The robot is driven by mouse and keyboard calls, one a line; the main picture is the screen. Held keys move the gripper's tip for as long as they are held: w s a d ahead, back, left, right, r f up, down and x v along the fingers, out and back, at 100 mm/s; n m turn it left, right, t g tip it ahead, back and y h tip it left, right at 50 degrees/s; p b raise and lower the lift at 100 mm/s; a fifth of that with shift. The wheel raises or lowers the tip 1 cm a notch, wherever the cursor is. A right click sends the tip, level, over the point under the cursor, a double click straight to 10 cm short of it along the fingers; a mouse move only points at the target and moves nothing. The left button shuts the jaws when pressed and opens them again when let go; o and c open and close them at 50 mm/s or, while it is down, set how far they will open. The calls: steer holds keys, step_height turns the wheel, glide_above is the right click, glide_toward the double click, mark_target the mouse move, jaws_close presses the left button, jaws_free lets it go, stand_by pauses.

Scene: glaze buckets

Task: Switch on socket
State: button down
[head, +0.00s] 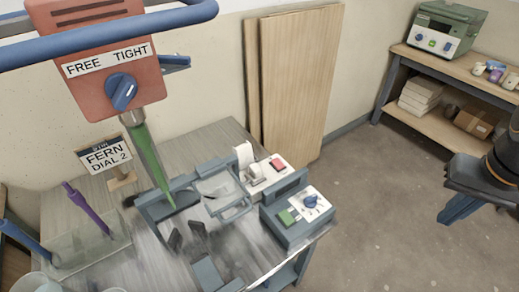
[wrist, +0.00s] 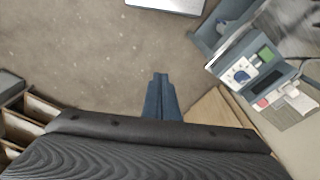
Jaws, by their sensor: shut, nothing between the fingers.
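A white unit with a red switch (head: 277,165) and paler parts stands on the grey worktable and may be the socket. I cannot tell whether its switch is on or off. The red switch also shows in the wrist view (wrist: 262,103), at the right. Just in front of it stands a blue-grey box (head: 290,230) with a blue dial and a green button; it also shows in the wrist view (wrist: 240,72). My gripper (head: 455,212) is at the right of the head view, well apart from the table. Its blue fingers (wrist: 160,82) are together and empty.
A red mixer head (head: 105,65) marked FREE and TIGHT, with a green shaft, hangs over the worktable (head: 215,140). Wooden boards (head: 300,85) lean on the wall. A shelf (head: 445,75) stands back right. Floor between is clear.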

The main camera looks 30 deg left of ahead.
steer(key=shift+d, duration=0.1)
steer(key=shift+w, duration=0.1)
steer(key=m+y+b, duration=0.2)
steer(key=m, duration=0.4)
glide_above(275, 160)
steer(key=s+d, duration=0.1)
steer(key=d, duration=0.2)
steer(key=x, duration=0.2)
steer(key=s+x, duration=0.1)
steer(key=x, duration=0.1)
steer(key=shift+d+f, duration=0.1)
steer(key=shift+f, duration=0.35)
steer(key=shift+n, duration=0.3)
steer(key=p+x, duration=0.2)
steer(key=x, duration=0.5)
steer(key=p+x, duration=0.2)
steer(key=x, duration=0.5)
steer(key=shift+s+d, duration=0.2)
